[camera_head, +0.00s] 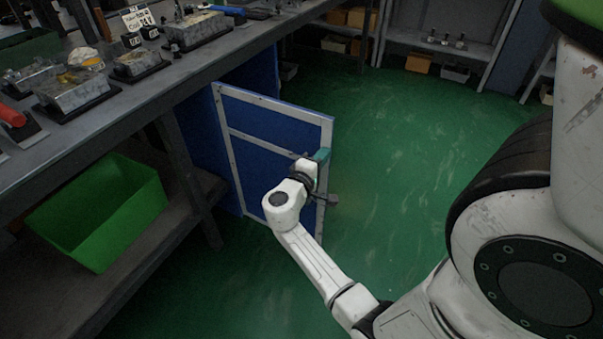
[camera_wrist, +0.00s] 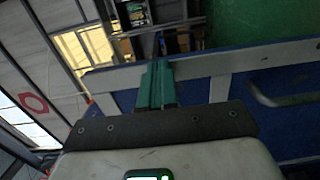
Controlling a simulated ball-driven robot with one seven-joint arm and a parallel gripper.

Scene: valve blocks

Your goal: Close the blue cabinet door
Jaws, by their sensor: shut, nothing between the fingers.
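The blue cabinet door (camera_head: 262,155), with a pale grey metal frame, stands open and sticks out from under the workbench into the aisle. In the wrist view the green fingers of my gripper (camera_wrist: 157,72) are together and empty. The door's grey frame and blue panel (camera_wrist: 215,90) lie just beyond them, and a curved grey handle (camera_wrist: 285,98) is to the right. I cannot tell whether the fingers touch the door.
The grey workbench (camera_head: 140,95) runs along the left with metal valve blocks (camera_head: 75,92) on top. A green bin (camera_head: 100,215) sits on its lower shelf. The green floor (camera_head: 410,150) right of the door is clear. Shelves with small boxes (camera_head: 418,62) stand at the back.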

